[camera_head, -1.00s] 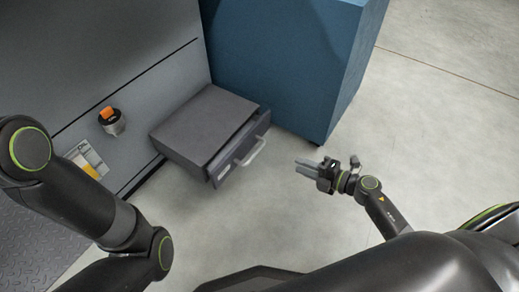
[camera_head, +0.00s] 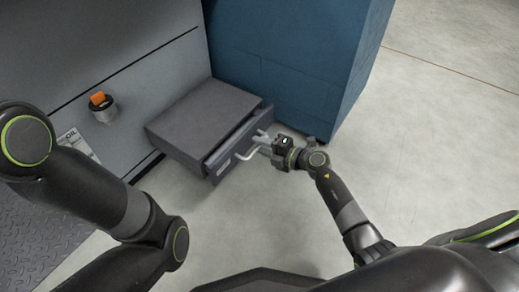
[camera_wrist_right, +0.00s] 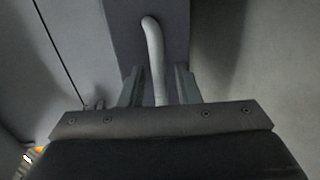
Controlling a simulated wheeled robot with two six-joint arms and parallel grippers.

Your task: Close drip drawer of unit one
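The grey drip drawer (camera_head: 200,118) juts out low from the grey unit (camera_head: 150,35). A dark gap shows between its top and its front panel (camera_head: 226,160). A pale bar handle (camera_head: 249,154) is on that front. My right gripper (camera_head: 263,145) is at the handle. In the right wrist view, the handle (camera_wrist_right: 156,60) runs between the two fingers of my right gripper (camera_wrist_right: 158,88), which stand apart with gaps on both sides. Whether they touch it is unclear. My left arm shows at the left, but its gripper is out of view.
A blue cabinet (camera_head: 300,70) stands right behind the drawer. An orange-topped round fitting (camera_head: 103,107) and a paper label (camera_head: 76,144) are on the unit's face. Open concrete floor (camera_head: 440,130) lies to the right. A tread-plate floor (camera_head: 45,225) is at left.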

